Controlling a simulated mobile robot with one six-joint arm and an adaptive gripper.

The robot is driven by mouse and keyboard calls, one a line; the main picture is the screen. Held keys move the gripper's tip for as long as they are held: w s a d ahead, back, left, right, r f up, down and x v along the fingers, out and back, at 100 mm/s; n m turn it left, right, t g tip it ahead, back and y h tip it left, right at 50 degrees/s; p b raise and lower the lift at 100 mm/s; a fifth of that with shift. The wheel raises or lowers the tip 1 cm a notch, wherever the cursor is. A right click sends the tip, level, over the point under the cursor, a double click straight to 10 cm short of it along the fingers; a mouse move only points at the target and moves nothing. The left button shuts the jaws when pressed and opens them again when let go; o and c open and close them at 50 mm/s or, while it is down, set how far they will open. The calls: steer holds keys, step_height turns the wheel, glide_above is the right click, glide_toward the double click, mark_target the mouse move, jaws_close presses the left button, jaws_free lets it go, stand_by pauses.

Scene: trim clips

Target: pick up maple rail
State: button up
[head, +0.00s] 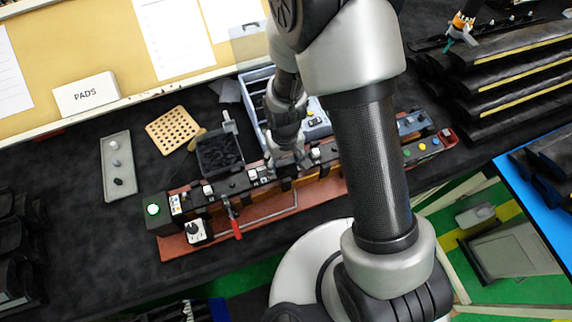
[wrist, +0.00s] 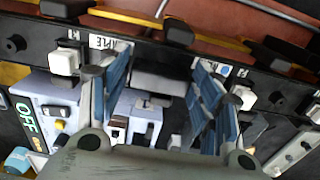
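My gripper (head: 287,160) is over the long black rail fixture (head: 235,187), near its middle. The wrist view shows my gripper (wrist: 163,60) with its two blue-padded fingers spread apart. A plain grey block (wrist: 160,84) lies between the fingers, and no contact with them is clear. A white label (wrist: 110,43) on the black fixture, partly covered by the left finger, ends in "APLE". I cannot tell which piece is the maple rail itself. White clips (wrist: 64,62) sit on the fixture on both sides of the fingers. My arm hides part of the fixture in the head view.
A red-handled clamp (head: 236,229) stands at the fixture's front. A black bin (head: 220,155), a perforated tan board (head: 173,130) and a grey tray (head: 118,165) lie to the left. A blue-grey case (head: 258,82) is behind my gripper.

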steer(key=c, duration=0.9)
steer(key=shift+c, duration=0.2)
